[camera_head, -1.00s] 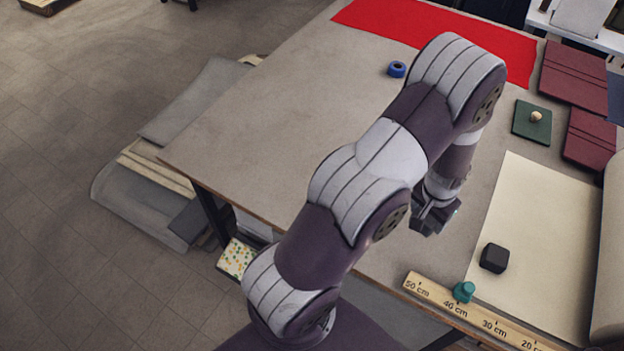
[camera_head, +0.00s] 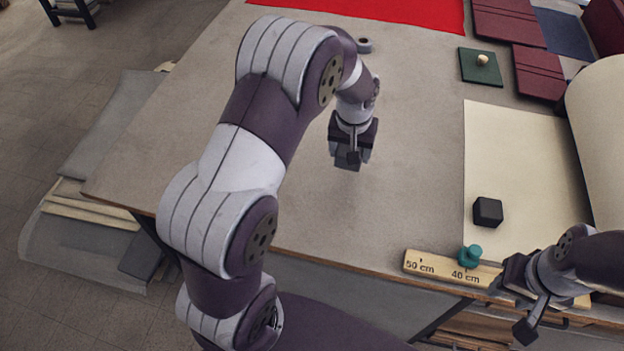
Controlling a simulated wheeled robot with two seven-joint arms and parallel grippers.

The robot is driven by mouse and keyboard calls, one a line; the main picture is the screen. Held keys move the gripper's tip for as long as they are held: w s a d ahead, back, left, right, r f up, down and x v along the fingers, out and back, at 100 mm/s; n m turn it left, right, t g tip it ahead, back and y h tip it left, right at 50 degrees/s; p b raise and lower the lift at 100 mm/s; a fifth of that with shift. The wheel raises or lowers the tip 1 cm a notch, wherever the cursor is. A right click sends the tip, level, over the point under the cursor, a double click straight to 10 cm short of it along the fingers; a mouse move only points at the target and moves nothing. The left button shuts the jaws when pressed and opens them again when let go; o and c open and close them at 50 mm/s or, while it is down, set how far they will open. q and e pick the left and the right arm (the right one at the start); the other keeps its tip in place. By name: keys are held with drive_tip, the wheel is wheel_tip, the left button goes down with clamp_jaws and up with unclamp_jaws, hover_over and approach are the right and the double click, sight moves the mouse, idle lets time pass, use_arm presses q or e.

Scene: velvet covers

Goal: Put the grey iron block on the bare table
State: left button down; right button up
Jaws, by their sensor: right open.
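A dark grey, nearly black block (camera_head: 488,212), which looks like the iron block, sits on the cream sheet (camera_head: 510,150) near its front left part. The bare table (camera_head: 420,210) shows to the left of the sheet. My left gripper (camera_head: 348,160) hangs over the bare table, left of the sheet and apart from the block; whether its jaws are open or hold something is unclear. My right gripper (camera_head: 522,300) is open with its fingers spread, at the table's front edge, in front of and to the right of the block. It covers part of the ruler.
A wooden ruler (camera_head: 430,264) lies along the front edge with a teal knob (camera_head: 470,256) on it. A cream roll (camera_head: 600,125) borders the sheet at right. A green pad (camera_head: 480,70), maroon covers (camera_head: 540,72), red cloth (camera_head: 400,12) and small ring (camera_head: 365,45) lie farther back.

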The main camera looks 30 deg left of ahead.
use_arm(q)
drive_tip(key=p, duration=0.2)
hover_over(313, 184)
drive_tip(key=f, duration=0.4)
drive_tip(key=shift+s+d+f, duration=0.1)
drive_tip(key=shift+s+f, duration=0.1)
drive_tip(key=shift+f, duration=0.05)
wheel_tip(313, 184, down, 4)
drive_tip(key=shift+s+r+p, duration=0.1)
drive_tip(key=shift+r+p, duration=0.15)
drive_tip(key=shift+p, duration=0.2)
drive_tip(key=shift+f, duration=0.4)
drive_tip(key=shift+f, duration=0.15)
drive_tip(key=shift+c, duration=0.6)
unclamp_jaws()
